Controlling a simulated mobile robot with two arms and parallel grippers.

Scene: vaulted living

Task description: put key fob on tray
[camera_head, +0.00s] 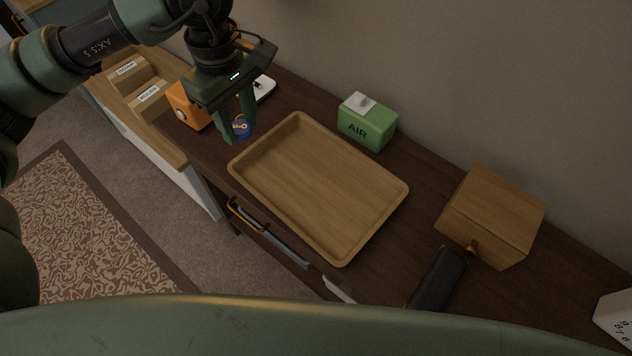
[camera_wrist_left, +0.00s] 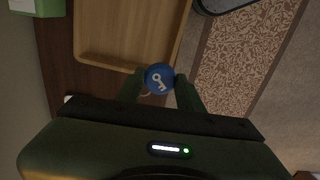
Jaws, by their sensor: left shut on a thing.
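The key fob (camera_head: 241,128) is a round blue disc with a light key symbol. My left gripper (camera_head: 236,133) is shut on it, near the left corner of the wooden tray. In the left wrist view the key fob (camera_wrist_left: 159,78) shows between the fingertips (camera_wrist_left: 160,88), beside the tray's edge. The tray (camera_head: 374,231) is a shallow, empty wooden tray with a raised rim on the dark table. It also shows in the left wrist view (camera_wrist_left: 120,35). My right gripper is not in view.
A green AIR box (camera_head: 367,122) stands behind the tray. A wooden box (camera_head: 490,216) and a dark case (camera_head: 437,278) are to its right. An orange object (camera_head: 188,105) and a white item (camera_head: 265,87) are near my left gripper. A patterned rug (camera_head: 85,230) lies on the floor.

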